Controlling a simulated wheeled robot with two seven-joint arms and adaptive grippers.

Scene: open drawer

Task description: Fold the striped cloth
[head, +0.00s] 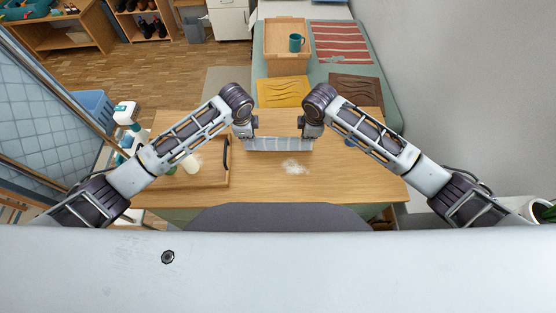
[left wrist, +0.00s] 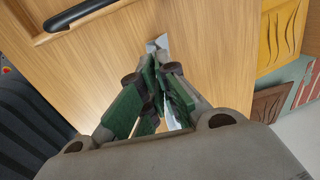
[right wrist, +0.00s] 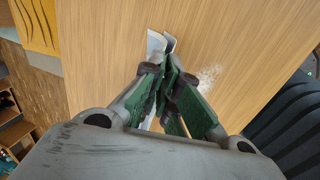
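The striped cloth (head: 279,144) is a pale grey-blue strip with faint stripes, stretched between my two grippers over the wooden table. My left gripper (head: 247,137) is at its left end and my right gripper (head: 306,136) at its right end. In the left wrist view, the fingers (left wrist: 160,72) close together with a pale piece of cloth (left wrist: 161,43) showing past the tips. In the right wrist view, the fingers (right wrist: 166,70) also close on the cloth (right wrist: 156,43). Whether its lower edge touches the table is unclear.
A white powdery patch (head: 295,167) lies in front of the cloth. Behind are a yellow mat (head: 282,92) and a wooden box (head: 287,63) with a teal mug (head: 296,43).

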